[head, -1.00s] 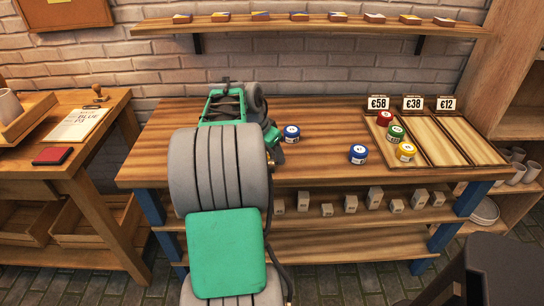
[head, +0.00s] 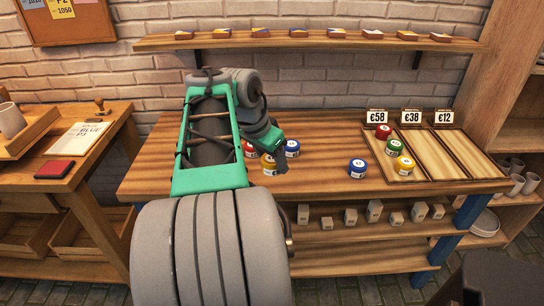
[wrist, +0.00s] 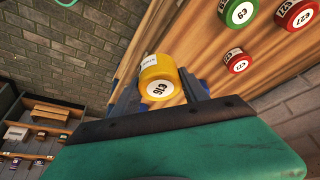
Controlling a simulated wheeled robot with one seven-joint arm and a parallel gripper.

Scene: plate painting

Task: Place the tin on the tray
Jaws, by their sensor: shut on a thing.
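My gripper (wrist: 168,97) is shut on a yellow tin (wrist: 157,70) with a white label, seen close up in the wrist view. The wooden tray (head: 475,157) has three lanes and lies at the bench's right end, well to the right of my gripper. Red (head: 383,131), green (head: 393,147) and yellow (head: 404,165) tins stand in its left lane.
Another blue tin (head: 357,168) stands just left of the tray. Price cards (head: 411,117) stand behind the lanes. The middle and right lanes are bare. A wall shelf (head: 320,45) runs above.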

